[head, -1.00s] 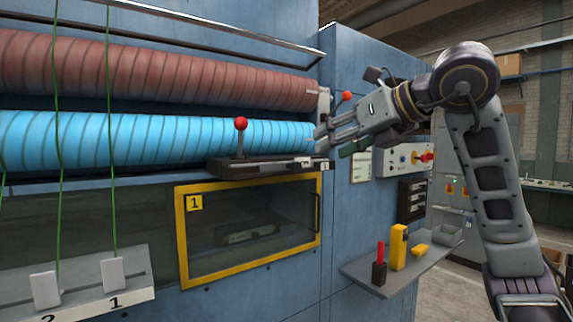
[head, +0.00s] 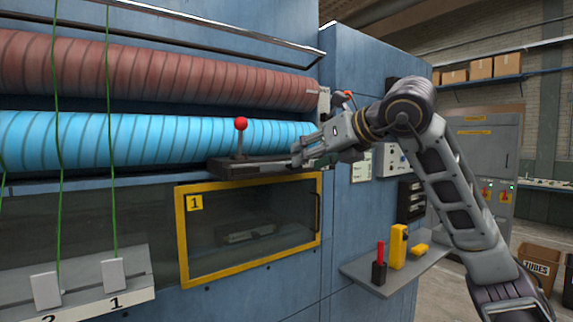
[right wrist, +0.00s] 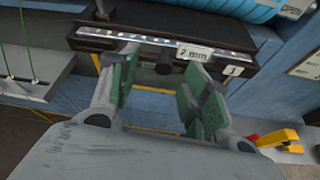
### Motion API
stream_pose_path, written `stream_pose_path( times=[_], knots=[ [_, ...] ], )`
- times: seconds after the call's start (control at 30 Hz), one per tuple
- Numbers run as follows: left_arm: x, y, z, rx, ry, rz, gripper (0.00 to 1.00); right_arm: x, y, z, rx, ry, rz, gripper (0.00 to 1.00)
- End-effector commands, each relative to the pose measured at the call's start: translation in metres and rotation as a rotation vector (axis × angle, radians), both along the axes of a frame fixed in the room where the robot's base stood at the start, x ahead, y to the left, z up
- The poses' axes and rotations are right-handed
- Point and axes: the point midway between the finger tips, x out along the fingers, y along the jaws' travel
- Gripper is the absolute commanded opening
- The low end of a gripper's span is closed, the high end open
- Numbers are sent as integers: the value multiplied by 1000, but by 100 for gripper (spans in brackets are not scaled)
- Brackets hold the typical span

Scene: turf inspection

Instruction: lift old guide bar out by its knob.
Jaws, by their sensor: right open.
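The guide bar (right wrist: 120,38) shows in the right wrist view as a long strip with a bright metal edge, lying in a dark holder (right wrist: 235,55). A dark round knob (right wrist: 164,68) sticks out from the bar's front. My right gripper (right wrist: 160,66) is open, its green-padded fingers apart on either side of the knob, with no clear grip on it. In the head view the right gripper (head: 303,150) is at the holder's right end and hides the knob. My left gripper is out of view.
A red-balled lever (head: 241,124) stands on the holder. A blue roller (head: 160,140) runs just behind and above it. A yellow-framed window (head: 182,240) is below. A grey side shelf (head: 385,280) carries small red and yellow items.

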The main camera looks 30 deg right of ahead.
Motion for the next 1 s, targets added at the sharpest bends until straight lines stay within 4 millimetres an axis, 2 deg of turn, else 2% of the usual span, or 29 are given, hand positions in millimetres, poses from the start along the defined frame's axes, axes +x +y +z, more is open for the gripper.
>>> stream_pose_path(
  times=[0.27, 0.7, 1.0],
  knots=[
    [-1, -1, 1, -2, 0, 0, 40, 8, -1, -5, 0, 3, -1, 48],
    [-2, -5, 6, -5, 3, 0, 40, 43, -1, -22, 0, 1, 1, 48],
    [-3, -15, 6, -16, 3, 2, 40, 47, 0, -24, 0, 0, 0, 48]
  ],
)
